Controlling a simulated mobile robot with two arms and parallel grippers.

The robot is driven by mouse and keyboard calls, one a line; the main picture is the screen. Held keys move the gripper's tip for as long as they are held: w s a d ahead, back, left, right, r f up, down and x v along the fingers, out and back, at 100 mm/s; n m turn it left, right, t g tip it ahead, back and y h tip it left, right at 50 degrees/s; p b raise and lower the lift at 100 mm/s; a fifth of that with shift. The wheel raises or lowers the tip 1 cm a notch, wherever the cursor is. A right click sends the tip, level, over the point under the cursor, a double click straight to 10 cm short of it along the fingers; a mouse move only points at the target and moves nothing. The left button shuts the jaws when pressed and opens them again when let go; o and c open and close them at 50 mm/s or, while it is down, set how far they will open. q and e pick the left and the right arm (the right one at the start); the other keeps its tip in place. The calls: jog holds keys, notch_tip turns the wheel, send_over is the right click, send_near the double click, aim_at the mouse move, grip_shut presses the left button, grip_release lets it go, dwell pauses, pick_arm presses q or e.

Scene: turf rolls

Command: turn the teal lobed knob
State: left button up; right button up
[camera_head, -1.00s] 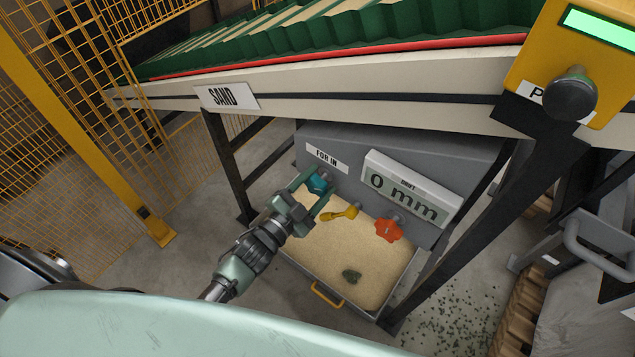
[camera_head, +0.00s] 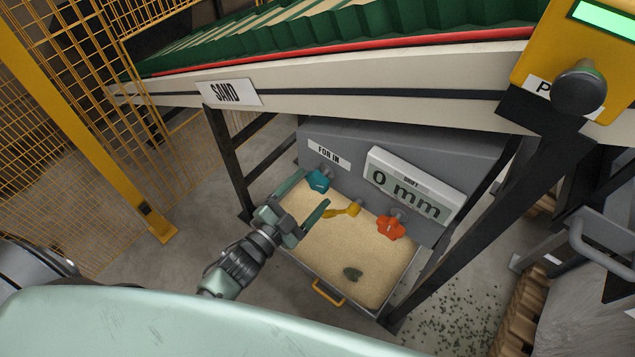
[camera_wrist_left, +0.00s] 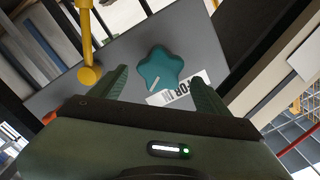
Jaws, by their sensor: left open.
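The teal lobed knob (camera_head: 319,180) sits on the front of the grey box (camera_head: 400,160), at its left end under the "FOR IN" label. In the left wrist view the knob (camera_wrist_left: 161,69) shows its lobes and a pale pointer line, ahead of and between the two fingers. My left gripper (camera_head: 313,192) is open and empty, just short of the knob and a little below it. The fingers do not touch the knob in the left wrist view (camera_wrist_left: 160,82). My right gripper is not in view.
A yellow lever (camera_head: 343,211) and an orange lobed knob (camera_head: 390,228) sit to the right of the teal knob. A display (camera_head: 412,187) reads "0 mm". A sand tray (camera_head: 318,272) with a dark lump lies below. A dark frame leg (camera_head: 228,160) stands to the left.

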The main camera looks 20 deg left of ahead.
pick_arm(q)
jog(key=shift+v, duration=1.75)
jog(key=s+a+f+n+g+y, duration=0.1)
jog(key=s+a+f+n+g, duration=0.15)
jog(key=f, duration=0.65)
jog(key=s+a+f+n+g+y, duration=0.15)
jog(key=s+f, duration=0.25)
jog(key=f, duration=0.5)
jog(key=s+a+f+n+g+y, duration=0.1)
jog(key=s+f+g+y, duration=0.15)
jog(key=f, duration=0.65)
jog(key=s+f+n+g, duration=0.2)
jog(key=s+f+g, duration=0.2)
jog(key=s+f, duration=0.4)
jog(key=s+a+f+n+g+y, duration=0.1)
jog(key=s+f+g, duration=0.4)
jog(key=s, duration=1.4)
notch_tip(320, 180, down, 4)
jog(key=shift+a+r+n, duration=0.15)
jog(key=shift+n, duration=0.55)
jog(key=shift+g, duration=0.25)
